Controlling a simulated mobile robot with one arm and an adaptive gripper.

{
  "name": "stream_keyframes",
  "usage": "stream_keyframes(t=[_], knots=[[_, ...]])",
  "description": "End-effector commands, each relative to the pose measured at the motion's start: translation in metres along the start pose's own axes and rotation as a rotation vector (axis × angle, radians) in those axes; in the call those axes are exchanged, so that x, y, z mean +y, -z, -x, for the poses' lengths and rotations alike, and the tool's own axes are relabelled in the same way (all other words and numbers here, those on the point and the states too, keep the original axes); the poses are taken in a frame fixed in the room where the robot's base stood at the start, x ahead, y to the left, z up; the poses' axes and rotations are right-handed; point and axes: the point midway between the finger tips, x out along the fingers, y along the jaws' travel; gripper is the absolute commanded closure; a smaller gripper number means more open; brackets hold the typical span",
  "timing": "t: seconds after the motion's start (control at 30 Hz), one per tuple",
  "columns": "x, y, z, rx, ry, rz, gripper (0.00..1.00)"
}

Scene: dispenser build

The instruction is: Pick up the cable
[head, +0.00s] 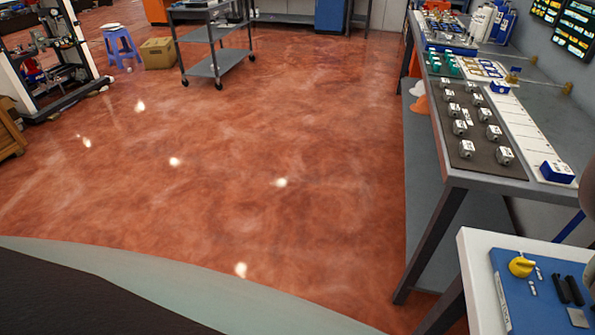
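No cable can be made out for sure in the head view. A round yellow piece (521,266) lies on a blue mat (508,294) at the lower right; it is too small to tell whether it is a coiled cable. Small silver pins, black bars (568,290) and a grey square plate (577,317) lie beside it. My gripper is not in view.
The mat is on a white-topped table (478,262) at the lower right. A long workbench (458,178) with metal blocks and blue boxes runs along the right. A grey cart (213,66), a blue stool (121,44) and a cardboard box (158,52) stand far back. The red floor (270,140) is clear.

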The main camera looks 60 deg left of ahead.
Motion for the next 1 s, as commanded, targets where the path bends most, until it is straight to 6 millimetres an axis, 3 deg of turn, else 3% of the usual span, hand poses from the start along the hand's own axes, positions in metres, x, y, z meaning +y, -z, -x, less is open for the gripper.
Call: stream_keyframes(t=[0.03,0.47,1.0], knots=[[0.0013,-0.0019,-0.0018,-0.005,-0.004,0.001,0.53],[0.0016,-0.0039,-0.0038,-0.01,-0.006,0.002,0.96],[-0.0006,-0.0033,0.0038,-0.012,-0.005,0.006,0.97]])
